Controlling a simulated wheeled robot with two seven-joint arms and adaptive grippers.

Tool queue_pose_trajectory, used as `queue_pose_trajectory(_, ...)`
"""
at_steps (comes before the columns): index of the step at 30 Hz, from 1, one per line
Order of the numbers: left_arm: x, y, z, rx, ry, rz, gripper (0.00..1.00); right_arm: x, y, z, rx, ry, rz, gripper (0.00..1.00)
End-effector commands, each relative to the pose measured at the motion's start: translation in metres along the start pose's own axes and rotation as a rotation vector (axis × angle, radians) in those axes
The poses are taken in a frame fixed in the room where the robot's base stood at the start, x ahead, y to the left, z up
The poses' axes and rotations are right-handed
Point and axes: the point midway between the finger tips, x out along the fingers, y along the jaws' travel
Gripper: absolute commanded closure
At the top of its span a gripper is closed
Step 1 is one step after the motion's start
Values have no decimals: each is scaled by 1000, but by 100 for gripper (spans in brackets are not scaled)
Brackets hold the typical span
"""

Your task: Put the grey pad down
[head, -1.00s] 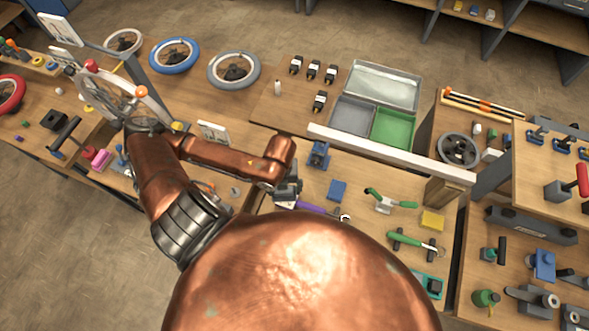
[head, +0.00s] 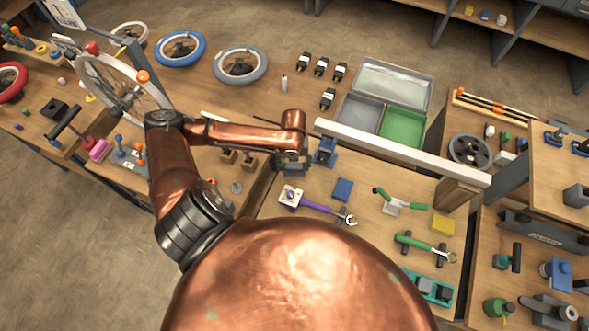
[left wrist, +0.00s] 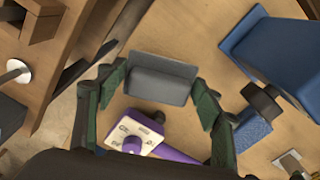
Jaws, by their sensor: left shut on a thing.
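My left gripper (head: 292,162) hangs over the front workbench, just left of a blue clamp-like fixture (head: 325,151). In the left wrist view its green-padded fingers (left wrist: 160,80) close on the two ends of the grey pad (left wrist: 158,84), a grey block with a raised edge. The pad seems to be above the wooden top; the gap beneath it cannot be judged. In the head view the pad cannot be told apart from the gripper. My right gripper is not in view.
A blue pad (head: 343,190) lies to the right.

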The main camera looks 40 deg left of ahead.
Motion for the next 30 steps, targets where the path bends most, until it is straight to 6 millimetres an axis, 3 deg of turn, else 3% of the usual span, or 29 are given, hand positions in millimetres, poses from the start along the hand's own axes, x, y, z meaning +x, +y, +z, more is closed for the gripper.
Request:
queue_pose_trajectory(4, 18, -1, 2, 0, 4, 0, 66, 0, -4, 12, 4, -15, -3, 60)
queue_pose_trajectory(8, 34, -1, 2, 1, 2, 0, 66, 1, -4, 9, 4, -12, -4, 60)
queue_pose_trajectory(18, 37, 0, 3, 2, 0, 1, 66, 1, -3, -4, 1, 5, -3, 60)
queue_pose_trajectory(19, 37, 0, 3, 2, 0, 1, 38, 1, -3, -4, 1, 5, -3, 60)
queue_pose_trajectory(26, 37, 0, 3, 2, 0, 1, 23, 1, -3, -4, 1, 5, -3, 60)
queue_pose_trajectory(30, 37, 0, 3, 2, 0, 1, 22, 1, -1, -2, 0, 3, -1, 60)
